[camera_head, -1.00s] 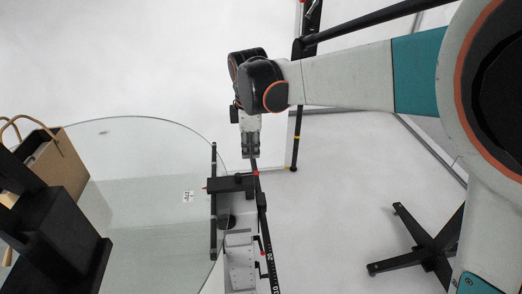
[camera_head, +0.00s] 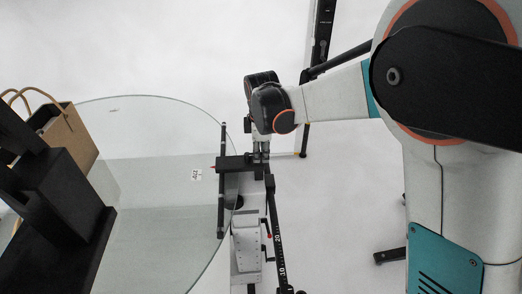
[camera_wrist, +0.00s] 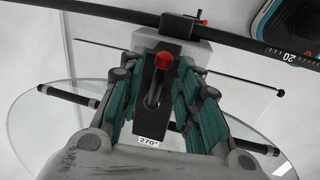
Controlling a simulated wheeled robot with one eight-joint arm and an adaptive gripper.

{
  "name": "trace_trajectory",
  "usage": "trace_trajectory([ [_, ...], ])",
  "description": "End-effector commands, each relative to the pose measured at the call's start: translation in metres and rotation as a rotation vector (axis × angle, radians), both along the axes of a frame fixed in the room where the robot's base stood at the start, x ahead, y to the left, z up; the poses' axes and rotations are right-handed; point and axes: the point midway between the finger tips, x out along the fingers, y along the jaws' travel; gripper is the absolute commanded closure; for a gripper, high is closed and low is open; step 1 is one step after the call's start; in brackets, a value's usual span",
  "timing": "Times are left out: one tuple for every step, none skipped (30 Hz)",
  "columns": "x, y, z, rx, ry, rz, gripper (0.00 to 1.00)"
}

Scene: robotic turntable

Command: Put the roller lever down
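The roller lever (camera_head: 236,163) is a black arm at the right edge of the round glass turntable (camera_head: 160,110), with a dark roller bar (camera_head: 222,205) across its end. In the wrist view the lever (camera_wrist: 150,112) lies lengthwise between my fingers, with a red-tipped post (camera_wrist: 163,62) standing on it. My gripper (camera_head: 259,157) is at the lever's right end, pointing down. In the wrist view its teal fingers (camera_wrist: 165,75) are spread on either side of the post, with a gap around it. Contact with the lever's sides is hard to tell.
A black column (camera_head: 55,190) and a brown paper bag (camera_head: 70,140) stand at the left. A grey perforated support (camera_head: 246,240) and a black rail with number marks (camera_head: 279,240) lie below the lever. A dark upright stand (camera_head: 322,30) is behind. Floor to the right is partly clear.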

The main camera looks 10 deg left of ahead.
Motion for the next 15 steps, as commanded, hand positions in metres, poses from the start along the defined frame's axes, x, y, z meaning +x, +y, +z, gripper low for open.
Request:
trace_trajectory([
  [0.0000, -0.0001, 0.0002, 0.000, 0.000, 0.000, 0.69],
  [0.0000, 0.0000, 0.0002, 0.000, 0.000, 0.000, 0.69],
  [0.0000, 0.0000, 0.0002, 0.000, 0.000, 0.000, 0.69],
  [0.0000, 0.0000, 0.0002, 0.000, 0.000, 0.000, 0.73],
  [0.0000, 0.0000, 0.0002, 0.000, 0.000, 0.000, 0.80],
  [-0.0001, 0.0000, 0.0003, 0.000, 0.000, 0.000, 0.89],
  [-0.0001, 0.0000, 0.0003, 0.000, 0.000, 0.000, 0.96],
  [-0.0001, 0.0000, 0.0003, 0.000, 0.000, 0.000, 1.00],
  [-0.0001, 0.0000, 0.0003, 0.000, 0.000, 0.000, 1.00],
  [-0.0001, 0.0000, 0.0003, 0.000, 0.000, 0.000, 1.00],
  [-0.0001, 0.0000, 0.0003, 0.000, 0.000, 0.000, 1.00],
  [-0.0001, 0.0000, 0.0003, 0.000, 0.000, 0.000, 1.00],
  [-0.0001, 0.0000, 0.0003, 0.000, 0.000, 0.000, 1.00],
  [-0.0002, 0.0000, 0.0003, 0.000, 0.000, -0.001, 1.00],
  [-0.0003, 0.0000, 0.0003, 0.000, 0.000, -0.003, 1.00],
])
